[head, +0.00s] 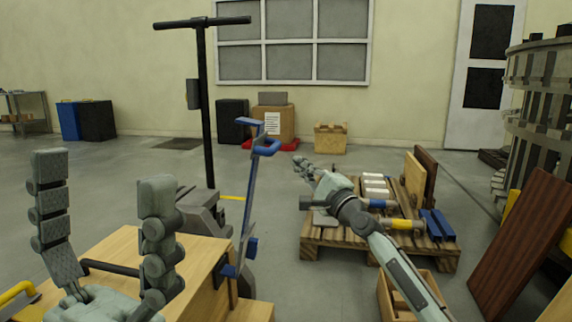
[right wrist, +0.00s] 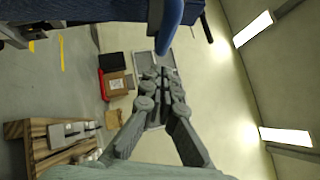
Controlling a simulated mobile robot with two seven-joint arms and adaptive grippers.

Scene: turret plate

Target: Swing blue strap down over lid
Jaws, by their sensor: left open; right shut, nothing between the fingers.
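The blue strap (head: 249,200) stands nearly upright at the right side of the wooden box, with a bracket-like end at its top and its foot by the box's side. The wooden lid (head: 205,247) with a black bar handle (head: 110,268) is at the lower left, partly hidden by my left gripper. My left gripper (head: 104,165) is open and empty, its fingers upright in front of the lid. My right gripper (head: 303,165) is shut and empty, to the right of the strap's top. In the right wrist view, a blue strap part (right wrist: 169,28) shows just beyond the closed fingertips (right wrist: 163,80); contact is unclear.
A pallet (head: 330,235) with boards, blue and yellow parts and pale blocks stands right of the strap. A black T-handled post (head: 206,110) rises behind the box. A dark red board (head: 522,245) leans at the right. Open floor lies behind.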

